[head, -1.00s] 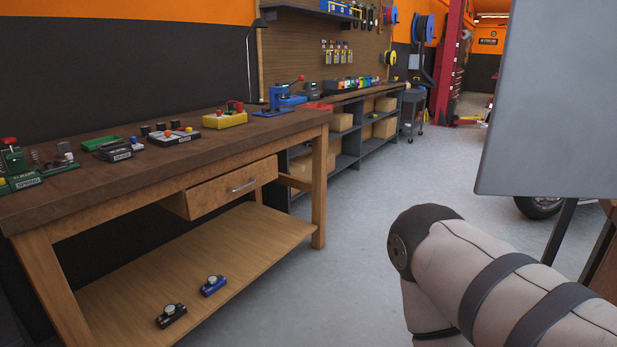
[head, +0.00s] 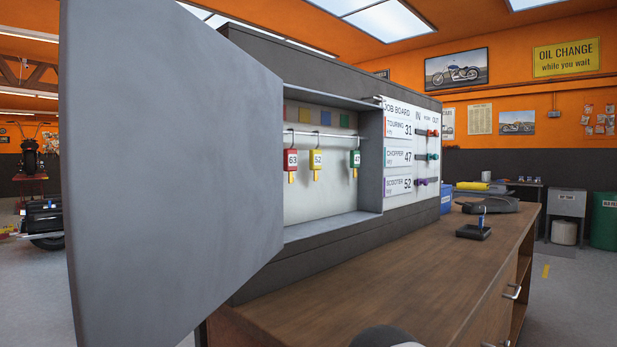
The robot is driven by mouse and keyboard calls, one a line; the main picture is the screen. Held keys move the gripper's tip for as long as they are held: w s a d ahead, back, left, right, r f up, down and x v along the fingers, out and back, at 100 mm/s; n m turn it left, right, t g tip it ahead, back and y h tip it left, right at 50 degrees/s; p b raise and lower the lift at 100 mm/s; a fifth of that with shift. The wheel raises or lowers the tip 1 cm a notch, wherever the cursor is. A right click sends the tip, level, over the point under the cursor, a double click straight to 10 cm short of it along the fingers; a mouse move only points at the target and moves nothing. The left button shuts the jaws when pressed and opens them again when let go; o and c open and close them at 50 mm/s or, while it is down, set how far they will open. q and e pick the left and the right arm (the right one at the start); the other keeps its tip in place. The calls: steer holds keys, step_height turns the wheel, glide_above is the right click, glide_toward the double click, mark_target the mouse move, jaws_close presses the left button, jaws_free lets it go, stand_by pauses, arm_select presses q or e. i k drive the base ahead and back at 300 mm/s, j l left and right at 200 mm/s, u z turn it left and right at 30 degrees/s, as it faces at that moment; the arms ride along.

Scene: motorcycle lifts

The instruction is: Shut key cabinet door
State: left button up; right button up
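The key cabinet door (head: 160,170) is a large flat grey panel. It stands wide open, swung out toward me, and fills the left of the head view. The open key cabinet (head: 333,200) sits behind it, above a wooden counter. Inside, a red tag (head: 290,160), a yellow tag (head: 316,159) and a green tag (head: 355,159) hang from a rail. The door hides the left part of the cabinet. Neither gripper shows in the view; only a small rounded piece of my arm shows at the bottom edge.
The wooden counter (head: 390,275) runs below the cabinet, with drawer handles on its right side. A job board (head: 410,150) with pegs is right of the opening. A small black stand (head: 473,231) sits on the counter. Open floor (head: 575,285) lies to the right.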

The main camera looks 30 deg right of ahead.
mark_target(171, 138)
steer(key=i+j+z, duration=0.15)
steer(key=z, duration=0.25)
steer(key=i+j+z, duration=0.15)
steer(key=j+z, duration=0.5)
steer(key=z, duration=0.2)
steer(key=i+j+z, duration=0.1)
steer(key=j+z, duration=0.3)
